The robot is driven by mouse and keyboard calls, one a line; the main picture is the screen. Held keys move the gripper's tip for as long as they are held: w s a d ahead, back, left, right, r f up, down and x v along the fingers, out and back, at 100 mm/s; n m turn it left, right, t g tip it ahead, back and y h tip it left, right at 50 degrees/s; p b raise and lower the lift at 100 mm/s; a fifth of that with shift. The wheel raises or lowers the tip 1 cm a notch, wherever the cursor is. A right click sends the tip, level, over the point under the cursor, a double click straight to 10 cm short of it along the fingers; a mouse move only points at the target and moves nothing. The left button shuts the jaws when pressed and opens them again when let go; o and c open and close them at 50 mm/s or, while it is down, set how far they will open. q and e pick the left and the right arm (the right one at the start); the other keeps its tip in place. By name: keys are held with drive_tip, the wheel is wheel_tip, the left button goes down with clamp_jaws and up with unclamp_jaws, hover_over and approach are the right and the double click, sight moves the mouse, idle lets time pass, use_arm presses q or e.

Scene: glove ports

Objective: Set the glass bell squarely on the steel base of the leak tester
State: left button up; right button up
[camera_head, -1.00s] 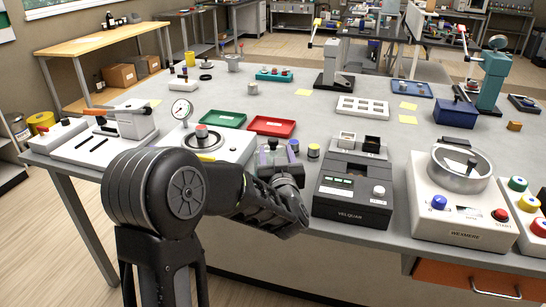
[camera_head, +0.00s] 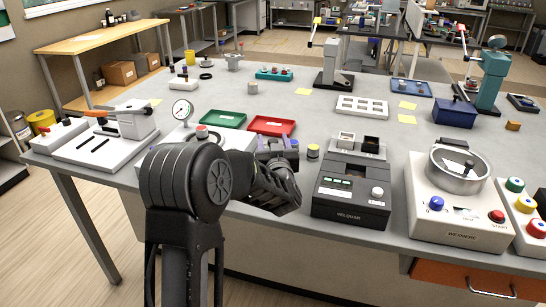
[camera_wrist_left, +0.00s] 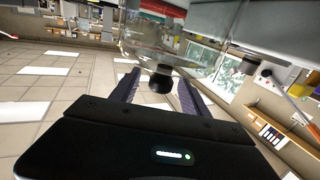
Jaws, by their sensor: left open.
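The leak tester (camera_head: 219,148) is a pale box with a dial gauge (camera_head: 182,110) at its back left. A small reddish-brown part (camera_head: 202,131) shows on top of it; my left arm hides most of its front and steel base. A clear, faint glass bell (camera_wrist_left: 165,52) shows just beyond the knob. I cannot make out the bell in the head view. My right gripper is not in view.
A black machine (camera_head: 351,186) stands just right of the gripper, with a small yellow-and-dark cylinder (camera_head: 313,151) between them. Green (camera_head: 219,118) and red (camera_head: 271,125) trays lie behind. A white machine (camera_head: 460,200) is farther right. The table's middle is fairly clear.

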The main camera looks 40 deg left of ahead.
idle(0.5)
use_arm(q)
clamp_jaws()
idle(0.4)
idle(0.9)
